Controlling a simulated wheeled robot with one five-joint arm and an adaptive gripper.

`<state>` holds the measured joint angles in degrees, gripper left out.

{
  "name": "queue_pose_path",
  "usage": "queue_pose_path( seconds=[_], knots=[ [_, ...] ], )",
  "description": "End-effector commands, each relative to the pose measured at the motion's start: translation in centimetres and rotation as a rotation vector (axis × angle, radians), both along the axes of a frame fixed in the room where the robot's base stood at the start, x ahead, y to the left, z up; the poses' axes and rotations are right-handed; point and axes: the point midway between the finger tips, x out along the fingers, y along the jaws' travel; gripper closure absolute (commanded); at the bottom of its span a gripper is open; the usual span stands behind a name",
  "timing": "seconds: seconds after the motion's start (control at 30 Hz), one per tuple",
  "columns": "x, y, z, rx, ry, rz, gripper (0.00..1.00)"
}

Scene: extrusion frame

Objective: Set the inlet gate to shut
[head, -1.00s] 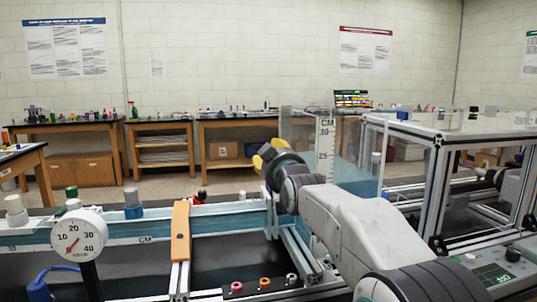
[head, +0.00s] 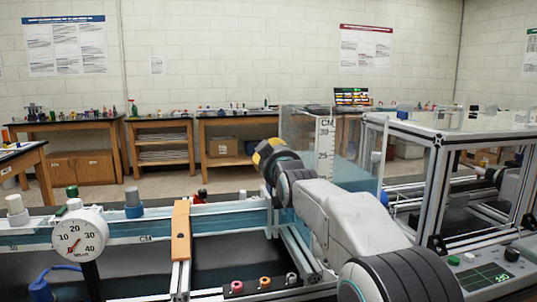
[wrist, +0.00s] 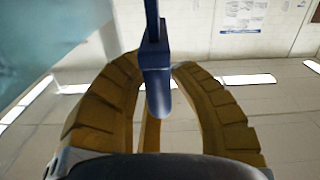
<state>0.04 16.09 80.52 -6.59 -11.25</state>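My gripper (head: 266,154) reaches out beside the left wall of the clear water tank (head: 302,130) in the head view, with its yellow fingers at the far end of my arm. In the wrist view my gripper (wrist: 155,70) has its two fingers drawn in around a dark blue handle (wrist: 157,85), one on each side, and they seem to touch it. The handle hangs from a thin blue stem. Whether it belongs to the inlet gate is not clear. The gate itself is hidden or cannot be told apart in the head view.
A round dial gauge (head: 80,234) stands at the front left. A wooden bar (head: 181,230) crosses the long water channel (head: 230,220). An aluminium frame (head: 432,190) stands to the right of my arm. Workbenches (head: 160,125) line the back wall.

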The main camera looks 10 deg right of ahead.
Motion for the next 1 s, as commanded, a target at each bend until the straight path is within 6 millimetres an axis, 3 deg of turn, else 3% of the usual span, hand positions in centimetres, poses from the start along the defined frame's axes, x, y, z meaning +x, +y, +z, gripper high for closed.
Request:
queue_pose_path(
  seconds=[0.2, 0.67, 1.0],
  knots=[
    [0.0, 0.0, 0.0, 0.000, 0.000, 0.000, 1.00],
    [0.0, 0.0, -0.4, 0.000, -0.001, -0.001, 1.00],
    [0.0, 0.0, -3.6, 0.000, 0.002, 0.000, 1.00]
  ],
)
